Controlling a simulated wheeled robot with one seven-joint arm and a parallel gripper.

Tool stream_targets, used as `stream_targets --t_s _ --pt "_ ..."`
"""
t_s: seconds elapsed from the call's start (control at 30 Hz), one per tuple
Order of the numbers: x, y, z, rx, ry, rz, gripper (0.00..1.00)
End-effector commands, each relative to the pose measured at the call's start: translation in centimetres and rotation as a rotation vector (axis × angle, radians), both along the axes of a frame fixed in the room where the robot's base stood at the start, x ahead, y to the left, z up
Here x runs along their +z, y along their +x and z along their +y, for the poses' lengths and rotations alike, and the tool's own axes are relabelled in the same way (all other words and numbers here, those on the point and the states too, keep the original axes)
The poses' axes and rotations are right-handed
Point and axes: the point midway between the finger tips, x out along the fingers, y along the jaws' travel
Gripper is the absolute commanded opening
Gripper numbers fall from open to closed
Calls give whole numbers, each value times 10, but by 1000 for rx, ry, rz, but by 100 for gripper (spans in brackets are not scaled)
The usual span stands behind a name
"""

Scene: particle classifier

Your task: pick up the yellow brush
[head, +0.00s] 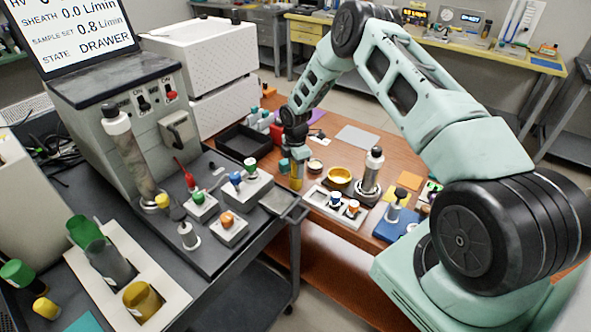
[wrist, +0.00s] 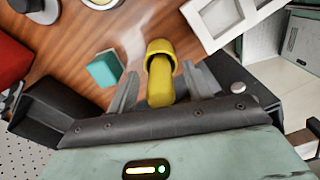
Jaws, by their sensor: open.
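The yellow brush (wrist: 159,84) shows in the wrist view as a yellow stem with a wider collar at its far end. It lies between the two grey fingers of my gripper (wrist: 160,92), with a visible gap on each side. My gripper is open. In the head view, my gripper (head: 296,157) points down over the brown table, and a yellow upright piece (head: 296,180), seemingly the brush, shows just below it. The brush's lower end is hidden or too small to make out.
A teal block (wrist: 103,69) lies close to the left finger in the wrist view. A white tray with square openings (wrist: 208,22) is at the upper right. In the head view, a yellow bowl (head: 339,176) and a capped bottle (head: 372,170) stand to the right, and a black bin (head: 243,146) is left.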

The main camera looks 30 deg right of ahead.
Motion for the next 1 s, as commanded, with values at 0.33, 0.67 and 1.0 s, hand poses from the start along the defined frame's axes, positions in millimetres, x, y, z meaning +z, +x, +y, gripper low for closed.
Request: stream_targets --t_s 0.33,0.67,1.0 --pt "-4 0 0 0 0 0 31" --pt "-3 0 0 0 0 0 2" --pt "32 1 -1 1 -2 -5 2"
